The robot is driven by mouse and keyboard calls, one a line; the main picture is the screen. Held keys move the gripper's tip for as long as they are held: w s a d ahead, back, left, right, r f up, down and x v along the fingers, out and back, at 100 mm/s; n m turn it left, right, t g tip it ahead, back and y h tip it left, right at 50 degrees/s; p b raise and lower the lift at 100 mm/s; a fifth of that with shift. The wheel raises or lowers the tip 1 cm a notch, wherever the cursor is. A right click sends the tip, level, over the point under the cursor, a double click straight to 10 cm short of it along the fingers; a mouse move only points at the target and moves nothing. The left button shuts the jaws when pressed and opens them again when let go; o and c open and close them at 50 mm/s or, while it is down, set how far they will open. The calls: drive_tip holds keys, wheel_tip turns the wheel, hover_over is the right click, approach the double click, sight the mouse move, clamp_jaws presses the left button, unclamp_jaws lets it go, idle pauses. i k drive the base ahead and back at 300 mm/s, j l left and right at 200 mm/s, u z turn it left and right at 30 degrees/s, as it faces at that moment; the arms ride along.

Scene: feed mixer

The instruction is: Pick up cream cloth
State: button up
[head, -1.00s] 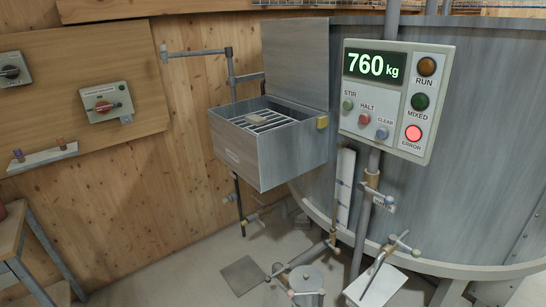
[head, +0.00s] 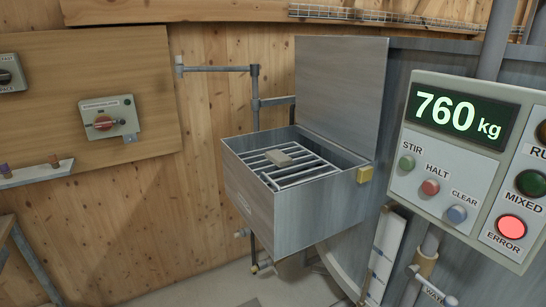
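I see nothing that is clearly a cream cloth. A small flat beige piece (head: 278,158) lies on the bar grate inside the open metal box (head: 318,218), near the grate's middle. It is too small to tell whether it is cloth or a solid block. The box's lid (head: 340,95) stands raised at the back. My gripper is not in view.
A control panel (head: 473,150) reads 760 kg, with its ERROR lamp lit red, close on the right. A horizontal pipe (head: 215,69) runs behind the box on the left. A rotary switch (head: 108,120) is on the wooden board. A small ledge (head: 38,173) sits below it.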

sight(278, 158)
drive_tip(key=z, duration=0.3)
drive_tip(key=i+j+z, duration=0.15)
drive_tip(key=z, duration=0.2)
drive_tip(key=i+j+z, duration=0.15)
drive_tip(key=z, duration=0.2)
drive_tip(key=i+j+z, duration=0.1)
drive_tip(key=j+z, duration=0.25)
drive_tip(key=i+j+z, duration=0.2)
drive_tip(key=j, duration=0.65)
drive_tip(key=i+j+z, duration=0.25)
drive_tip(key=j, duration=0.6)
drive_tip(key=j+z, duration=0.2)
drive_tip(key=j, duration=0.65)
drive_tip(key=i+j, duration=0.1)
drive_tip(key=j, duration=0.3)
drive_tip(key=i+j, duration=0.1)
drive_tip(key=j, duration=0.3)
drive_tip(key=i+j, duration=0.15)
drive_tip(key=j, duration=0.3)
drive_tip(key=i+j, duration=0.1)
drive_tip(key=j, duration=0.3)
drive_tip(key=i+j, duration=0.1)
drive_tip(key=j, duration=0.3)
